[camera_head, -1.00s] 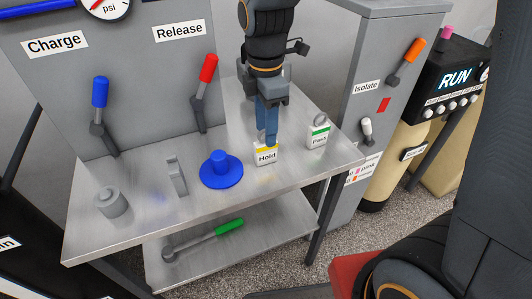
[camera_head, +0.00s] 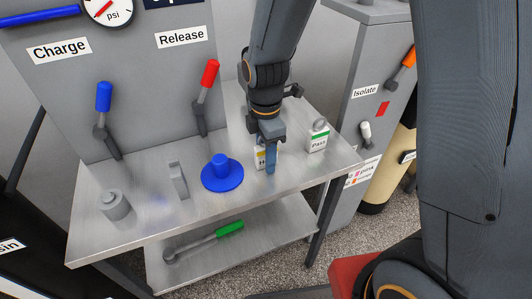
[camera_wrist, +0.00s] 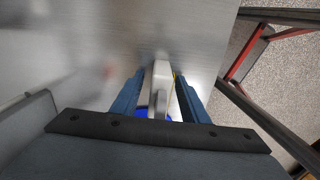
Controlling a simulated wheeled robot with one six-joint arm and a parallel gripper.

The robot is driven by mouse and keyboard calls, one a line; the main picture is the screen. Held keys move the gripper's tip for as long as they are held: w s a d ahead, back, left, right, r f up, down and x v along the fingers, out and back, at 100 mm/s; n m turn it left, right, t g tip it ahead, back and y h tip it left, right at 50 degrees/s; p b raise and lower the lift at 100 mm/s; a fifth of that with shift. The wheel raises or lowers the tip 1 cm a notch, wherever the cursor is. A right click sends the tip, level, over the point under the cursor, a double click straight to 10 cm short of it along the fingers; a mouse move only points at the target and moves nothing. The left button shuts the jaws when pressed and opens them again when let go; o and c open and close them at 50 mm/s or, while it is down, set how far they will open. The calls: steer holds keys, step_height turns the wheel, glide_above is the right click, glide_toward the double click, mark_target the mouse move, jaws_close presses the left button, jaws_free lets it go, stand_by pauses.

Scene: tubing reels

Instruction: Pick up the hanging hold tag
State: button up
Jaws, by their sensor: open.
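The hold tag (camera_head: 260,160) is a small white block with a yellow band. It appears to stand on the metal bench rather than hang, and my gripper hides much of it in the head view. My gripper (camera_head: 268,160) points down over it with its blue fingers low near the bench top. In the wrist view the tag (camera_wrist: 161,75) shows end-on between the two open fingers of my gripper (camera_wrist: 157,95), one on each side. I cannot tell whether either finger touches it.
The white Pass tag (camera_head: 318,140) with a green band stands to the right on the bench (camera_head: 145,225). A blue flanged knob (camera_head: 221,172) is close on the left, with a grey bracket (camera_head: 178,180) and grey cylinder (camera_head: 114,205) beyond. The red-handled Release lever (camera_head: 206,90) rises behind.

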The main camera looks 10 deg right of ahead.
jaws_close()
stand_by(0.3)
